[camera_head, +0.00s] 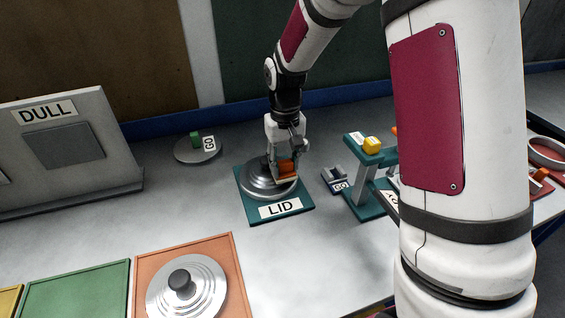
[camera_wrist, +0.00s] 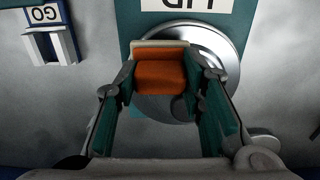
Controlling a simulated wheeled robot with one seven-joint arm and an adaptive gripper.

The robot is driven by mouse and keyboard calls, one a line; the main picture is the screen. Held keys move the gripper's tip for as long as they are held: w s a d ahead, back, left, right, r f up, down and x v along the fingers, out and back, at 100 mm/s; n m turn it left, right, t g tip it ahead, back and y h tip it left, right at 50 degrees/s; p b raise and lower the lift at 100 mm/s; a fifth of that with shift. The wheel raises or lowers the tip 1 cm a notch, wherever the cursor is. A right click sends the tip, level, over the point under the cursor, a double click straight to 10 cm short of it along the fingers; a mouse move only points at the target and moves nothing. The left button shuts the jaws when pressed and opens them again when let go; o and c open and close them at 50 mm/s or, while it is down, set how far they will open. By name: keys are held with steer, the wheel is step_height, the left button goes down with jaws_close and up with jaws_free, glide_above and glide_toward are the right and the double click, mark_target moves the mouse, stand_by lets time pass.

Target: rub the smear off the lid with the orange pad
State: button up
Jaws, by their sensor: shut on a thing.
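The metal lid (camera_head: 256,187) lies on a teal mat labelled LID (camera_head: 249,209). In the wrist view the lid (camera_wrist: 222,50) shows behind the pad, with its dark round knob (camera_wrist: 183,108) partly hidden. My gripper (camera_head: 286,166) is shut on the orange pad (camera_head: 287,168), which has a pale face. In the wrist view the pad (camera_wrist: 160,75) sits between my two fingers, over the rim side of the lid near the LID label. I cannot tell whether the pad touches the lid. No smear can be made out; the pad and fingers hide part of the lid.
A teal stand with a yellow knob (camera_head: 372,144) and a small grey GO holder (camera_head: 337,180) stand right of the mat. A DULL panel (camera_head: 62,150) stands at left. A second lid (camera_head: 187,291) lies on an orange tray (camera_head: 229,250) in front. Bare table lies between.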

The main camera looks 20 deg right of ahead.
steer(key=shift+r+p, duration=1.25)
steer(key=shift+r, duration=1.75)
steer(key=shift+r+p, duration=0.55)
steer(key=shift+r, duration=0.95)
steer(key=shift+f, duration=0.1)
steer(key=shift+w+f+b, duration=0.1)
steer(key=shift+f+b, duration=0.9)
steer(key=shift+f, duration=2.4)
steer(key=shift+f+b, duration=0.35)
steer(key=shift+f, duration=0.65)
